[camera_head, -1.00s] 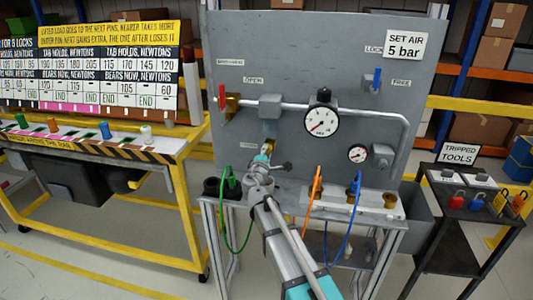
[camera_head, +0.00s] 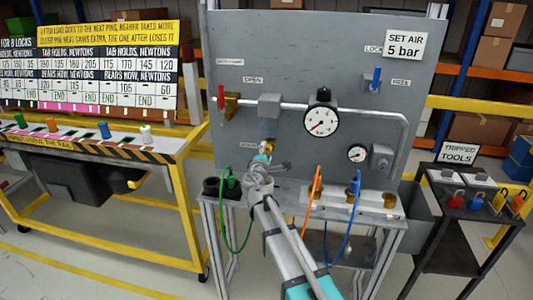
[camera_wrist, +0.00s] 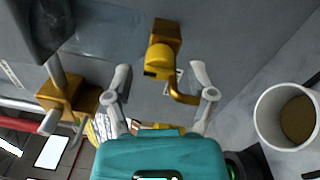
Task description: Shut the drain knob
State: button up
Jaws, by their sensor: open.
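In the wrist view, the drain knob looks to be the yellow-brass round piece (camera_wrist: 160,58) with a dark mark on its face. It sits on a brass fitting on the grey panel, with a bent brass spout beside it. My gripper (camera_wrist: 160,72) is open, with one grey finger on each side of the knob and visible gaps to it; I cannot tell the depth between them.
A white-rimmed cup (camera_wrist: 287,113) is right of the gripper in the wrist view. A brass valve (camera_wrist: 75,98) is at left. In the head view, a red lever (camera_head: 221,97), a large gauge (camera_head: 321,120) and green, orange and blue hoses (camera_head: 350,220) surround the arm.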

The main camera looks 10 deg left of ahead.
jog(key=shift+m, duration=0.6)
